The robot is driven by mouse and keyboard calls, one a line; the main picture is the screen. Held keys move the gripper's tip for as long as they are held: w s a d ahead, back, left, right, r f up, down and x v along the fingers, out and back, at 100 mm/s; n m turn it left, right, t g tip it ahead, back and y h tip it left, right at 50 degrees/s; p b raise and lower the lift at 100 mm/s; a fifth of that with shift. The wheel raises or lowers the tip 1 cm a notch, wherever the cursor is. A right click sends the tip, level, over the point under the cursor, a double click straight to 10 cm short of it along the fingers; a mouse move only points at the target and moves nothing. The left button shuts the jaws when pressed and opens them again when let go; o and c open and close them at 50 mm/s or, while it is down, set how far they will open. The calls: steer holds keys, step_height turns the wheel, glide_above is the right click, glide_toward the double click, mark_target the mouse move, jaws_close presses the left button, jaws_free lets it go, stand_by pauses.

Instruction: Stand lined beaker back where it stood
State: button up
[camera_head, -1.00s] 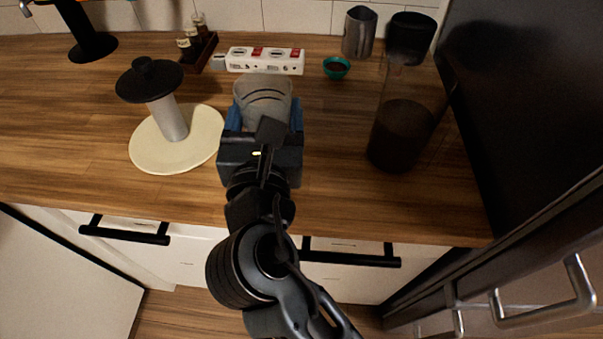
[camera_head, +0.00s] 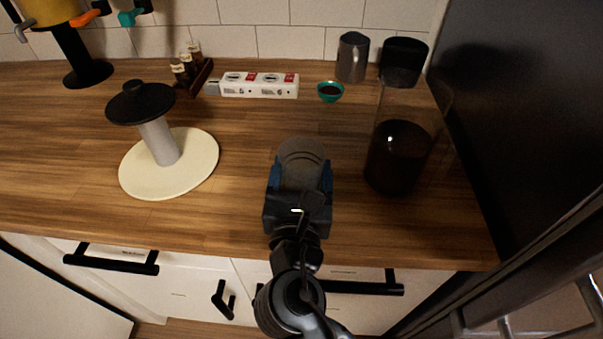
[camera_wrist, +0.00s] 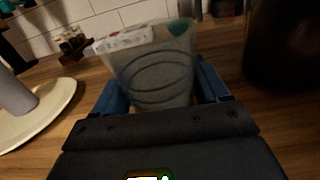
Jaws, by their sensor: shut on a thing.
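The lined beaker (camera_head: 302,160) is a greyish, see-through cup with dark curved lines. It also shows in the wrist view (camera_wrist: 152,68), upright between the blue finger pads. My gripper (camera_head: 301,181) is shut on the beaker from the front side, over the front part of the wooden counter. The beaker's base is hidden behind the gripper, so I cannot tell whether it touches the counter.
A tall dark-filled jar (camera_head: 397,157) stands to the right. A paper-towel stand on a cream disc (camera_head: 140,178) is at left. The counter around the beaker is clear.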

steer(key=shift+f, duration=0.15)
steer(key=o, duration=0.6)
steer(key=shift+f, duration=0.1)
steer(key=o, duration=0.4)
steer(key=shift+o, duration=0.2)
steer(key=shift+s+r, duration=0.15)
steer(key=shift+r, duration=0.05)
steer(key=s+b, duration=0.1)
steer(key=s, duration=1)
steer(key=shift+s+a, duration=0.25)
steer(key=shift+s, duration=0.15)
